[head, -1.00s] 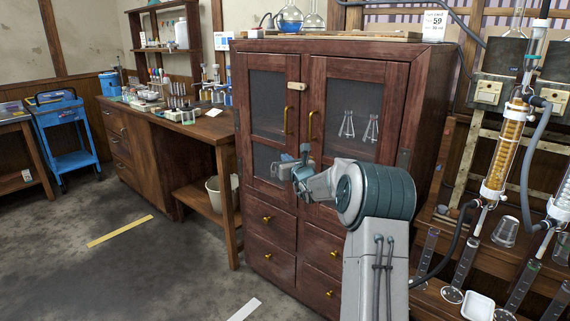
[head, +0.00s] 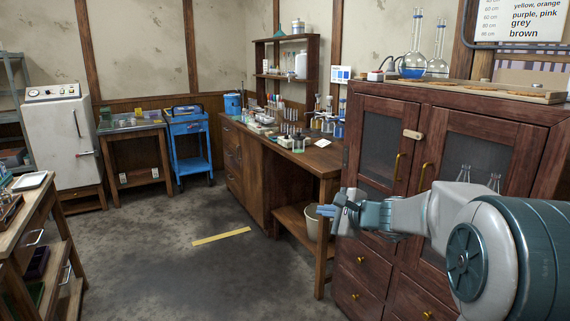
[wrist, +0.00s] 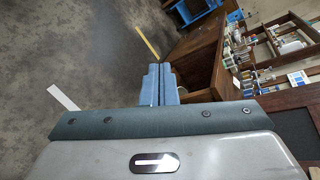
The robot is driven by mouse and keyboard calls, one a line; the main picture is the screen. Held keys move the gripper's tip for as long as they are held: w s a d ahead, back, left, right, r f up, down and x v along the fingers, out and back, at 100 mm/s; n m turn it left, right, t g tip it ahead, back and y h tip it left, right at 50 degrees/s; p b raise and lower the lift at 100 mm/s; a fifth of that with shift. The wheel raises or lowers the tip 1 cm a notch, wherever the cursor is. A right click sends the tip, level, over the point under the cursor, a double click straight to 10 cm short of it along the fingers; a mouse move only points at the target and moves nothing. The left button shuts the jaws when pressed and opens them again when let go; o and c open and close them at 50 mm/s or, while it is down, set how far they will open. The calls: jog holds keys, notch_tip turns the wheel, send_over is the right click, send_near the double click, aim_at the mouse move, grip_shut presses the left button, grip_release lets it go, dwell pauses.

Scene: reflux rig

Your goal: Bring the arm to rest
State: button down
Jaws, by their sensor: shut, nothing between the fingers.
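My gripper (head: 342,211) is at the end of my outstretched arm, in front of the dark wooden cabinet (head: 440,190) in the head view. Its blue fingers point left and are closed together with nothing between them. In the wrist view the two fingers of my gripper (wrist: 159,80) lie side by side, over the floor and near the wooden bench. The gripper looks apart from the cabinet and the bench, though the exact gap is hard to judge.
A wooden bench (head: 325,163) crowded with glassware stands behind the gripper, with a pale bucket (head: 312,222) below. A blue trolley (head: 190,150) and a white oven-like unit (head: 60,135) stand further left. Open floor (head: 190,275) lies between them and a near-left table (head: 25,205).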

jog(key=s+a+n+g+h+p, duration=0.1)
jog(key=s+a+n+g+p, duration=0.15)
jog(key=s+n, duration=0.45)
jog(key=s+a+n+g+h+p, duration=0.1)
jog(key=s+n+g+p, duration=0.15)
jog(key=s, duration=0.85)
jog(key=s+d+n+g+h+p, duration=0.1)
jog(key=s+d+n+h+p, duration=0.1)
jog(key=s, duration=0.5)
jog(key=s+d+n+g+h+p, duration=0.2)
jog(key=s+d+n+h, duration=0.2)
jog(key=s, duration=0.4)
jog(key=shift+s+d+n, duration=0.3)
jog(key=shift+d+n, duration=0.45)
jog(key=shift+d, duration=0.3)
